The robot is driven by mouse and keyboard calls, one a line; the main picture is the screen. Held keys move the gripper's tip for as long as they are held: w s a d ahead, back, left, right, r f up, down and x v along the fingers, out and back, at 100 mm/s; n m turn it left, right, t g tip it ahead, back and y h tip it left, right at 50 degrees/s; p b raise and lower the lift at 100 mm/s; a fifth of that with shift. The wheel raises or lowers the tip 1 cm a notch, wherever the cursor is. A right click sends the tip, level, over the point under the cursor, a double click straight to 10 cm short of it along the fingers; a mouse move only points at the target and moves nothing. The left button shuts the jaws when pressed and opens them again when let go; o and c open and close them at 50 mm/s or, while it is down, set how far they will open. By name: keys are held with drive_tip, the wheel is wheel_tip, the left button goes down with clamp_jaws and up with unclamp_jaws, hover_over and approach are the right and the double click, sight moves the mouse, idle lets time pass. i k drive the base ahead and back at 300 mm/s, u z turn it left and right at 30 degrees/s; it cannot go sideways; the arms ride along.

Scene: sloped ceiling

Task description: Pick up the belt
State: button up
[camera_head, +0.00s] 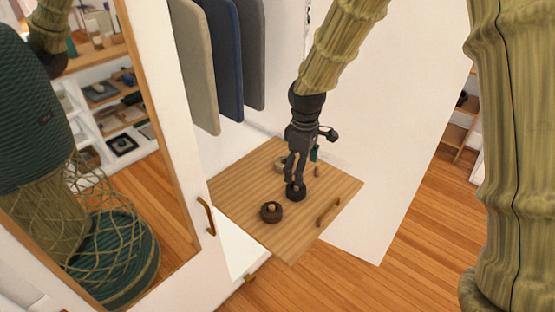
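My gripper (295,182) is dark grey and points down over a wooden surface (240,188). A small dark round item (296,194), which looks like a coiled belt, lies at its fingertips. I cannot tell whether the fingers grip it or only touch or hover at it. A second dark brown coil (271,213) with a pale middle, also belt-like, lies on the wood nearer the camera and to the left, apart from my gripper. Which of the two is the belt is not clear. The finger gap is too small to read.
Small greenish and tan items lie behind my gripper, partly hidden. A mirror-like panel (168,150) stands at left. The wood's left part is clear.

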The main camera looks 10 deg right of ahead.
sight(280, 161)
drive_tip(key=i, duration=0.85)
drive_tip(key=z, duration=0.05)
